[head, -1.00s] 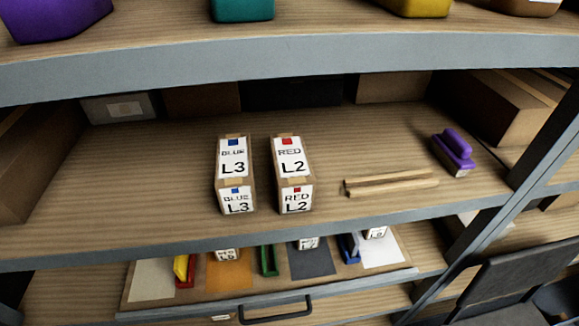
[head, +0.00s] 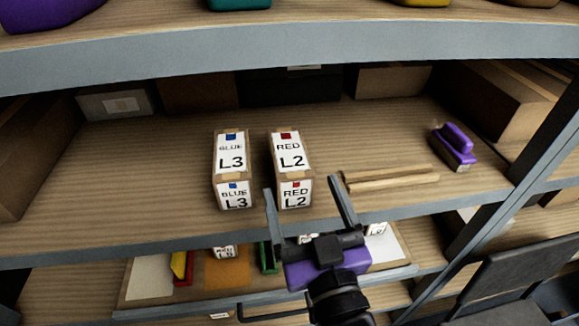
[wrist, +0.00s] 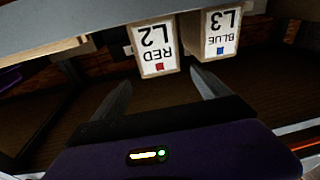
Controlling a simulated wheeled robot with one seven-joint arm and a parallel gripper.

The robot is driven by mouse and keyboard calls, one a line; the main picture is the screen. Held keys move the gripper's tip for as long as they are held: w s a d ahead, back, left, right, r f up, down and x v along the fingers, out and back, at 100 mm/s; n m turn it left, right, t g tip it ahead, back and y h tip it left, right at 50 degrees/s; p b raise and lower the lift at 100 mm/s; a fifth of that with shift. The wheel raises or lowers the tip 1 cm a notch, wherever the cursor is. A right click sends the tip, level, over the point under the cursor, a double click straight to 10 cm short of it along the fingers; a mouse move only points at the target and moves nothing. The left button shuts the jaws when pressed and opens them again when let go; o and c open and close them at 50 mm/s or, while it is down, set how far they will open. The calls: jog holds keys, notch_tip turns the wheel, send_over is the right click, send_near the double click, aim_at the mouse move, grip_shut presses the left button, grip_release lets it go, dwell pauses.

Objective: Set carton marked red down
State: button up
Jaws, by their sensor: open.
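The carton marked RED L2 (head: 291,155) stands upright on the middle shelf, with a red square on its label. The carton marked BLUE L3 (head: 232,160) stands just to its left with a narrow gap. My gripper (head: 306,185) is open and empty in front of the shelf edge, its fingers pointing toward the shelf at the red carton's lower right. In the wrist view the picture is upside down: the red carton (wrist: 154,47) shows beyond my open fingers (wrist: 160,92), and the blue carton (wrist: 220,32) is to its right.
Wooden sticks (head: 390,178) lie right of the red carton, and a purple brush (head: 454,147) lies farther right. Below, a drawer tray (head: 150,280) holds coloured panels and small labelled boxes. An upper shelf edge (head: 290,48) hangs over the cartons. Shelf space left of the cartons is clear.

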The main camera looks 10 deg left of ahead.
aim_at(289, 150)
jog(key=w, duration=0.1)
jog(key=w+h, duration=0.1)
jog(key=w+a+m, duration=0.1)
jog(key=shift+f+g+h, duration=0.25)
jog(key=shift+g+h, duration=0.05)
jog(key=shift+g, duration=0.1)
jog(key=shift+w+d+f, duration=0.1)
jog(key=shift+w+f, duration=0.05)
jog(key=shift+f, duration=0.05)
jog(key=shift+p+x, duration=0.35)
jog(key=shift+x, duration=0.85)
jog(key=x, duration=0.1)
jog(key=p+x, duration=0.1)
jog(key=x, duration=0.2)
jog(key=shift+a+r+p, duration=0.25)
jog(key=shift+r+p, duration=0.05)
jog(key=shift+w+a+f, duration=0.15)
jog(key=shift+w, duration=0.4)
grip_shut()
